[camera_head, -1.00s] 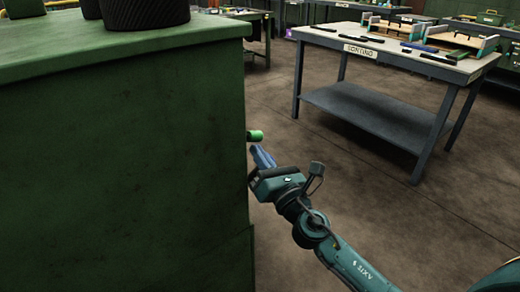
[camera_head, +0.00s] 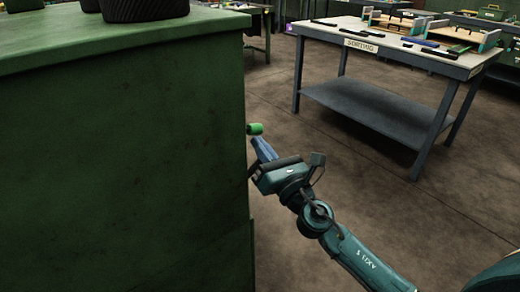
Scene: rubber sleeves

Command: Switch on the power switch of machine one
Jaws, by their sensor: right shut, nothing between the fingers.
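A large green machine cabinet (camera_head: 120,165) fills the left of the view. A small bright green knob or button (camera_head: 255,129) sticks out from its right-hand side, near the vertical edge. I cannot tell whether it is the power switch. My right gripper (camera_head: 262,146) is shut and empty, its blue fingers pointing up and left, with the tips just below the green knob. I cannot tell whether they touch it. The face that carries the knob is turned away from me. My left gripper is not in view.
Black ribbed cylinders (camera_head: 145,8) stand on the cabinet top. A grey sorting table (camera_head: 385,48) with trays and dark strips stands at the back right. Brown floor (camera_head: 330,185) is clear between the cabinet and the table.

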